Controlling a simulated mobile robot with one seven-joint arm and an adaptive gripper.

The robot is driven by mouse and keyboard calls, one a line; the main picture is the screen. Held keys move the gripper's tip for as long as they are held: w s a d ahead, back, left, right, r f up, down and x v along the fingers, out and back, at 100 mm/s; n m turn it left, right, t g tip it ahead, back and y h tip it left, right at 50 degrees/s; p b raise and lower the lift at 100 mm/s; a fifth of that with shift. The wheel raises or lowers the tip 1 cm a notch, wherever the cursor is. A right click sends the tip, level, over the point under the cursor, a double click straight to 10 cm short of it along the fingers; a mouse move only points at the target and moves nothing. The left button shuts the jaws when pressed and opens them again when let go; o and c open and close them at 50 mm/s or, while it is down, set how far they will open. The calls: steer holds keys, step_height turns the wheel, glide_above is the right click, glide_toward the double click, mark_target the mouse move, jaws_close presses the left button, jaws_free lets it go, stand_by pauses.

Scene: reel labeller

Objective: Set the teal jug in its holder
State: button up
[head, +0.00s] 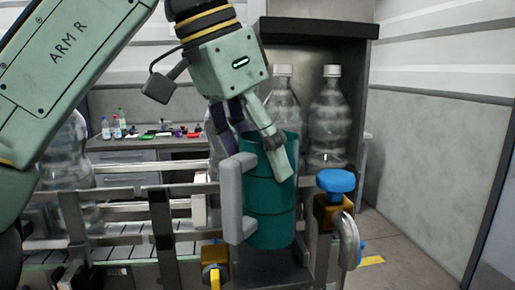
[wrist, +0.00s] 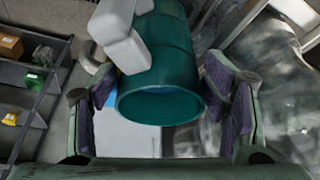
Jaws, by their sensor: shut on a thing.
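The teal jug (head: 270,215) stands upright in the head view, with a pale grey handle (head: 233,200) on its left side. My gripper (head: 262,150) reaches down to its upper part and is shut on it. In the wrist view the jug (wrist: 160,60) lies between the two fingers of my gripper (wrist: 160,95), with its open rim towards the camera. A dark grey block (head: 272,268) shows directly below the jug in the head view; I cannot tell whether it is the holder or whether the jug touches it.
A blue knob (head: 336,181) on a brass fitting and a curved metal pipe (head: 349,240) stand close right of the jug. Metal rails (head: 130,190) run to the left. Large clear bottles (head: 328,120) stand behind. A bench (head: 150,145) with small items is farther back.

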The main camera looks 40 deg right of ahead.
mark_target(255, 179)
steer(key=shift+f, duration=0.15)
steer(key=shift+f+b, duration=0.95)
steer(key=shift+f, duration=0.8)
steer(key=o, duration=2)
steer(key=shift+o, duration=0.2)
steer(key=shift+a+r, duration=0.2)
steer(key=shift+r, duration=0.25)
steer(key=shift+w+a+r, duration=0.25)
steer(key=shift+a+r, duration=0.6)
steer(key=shift+r, duration=0.1)
steer(key=w+a, duration=0.1)
steer(key=a, duration=1)
steer(key=shift+w, duration=0.3)
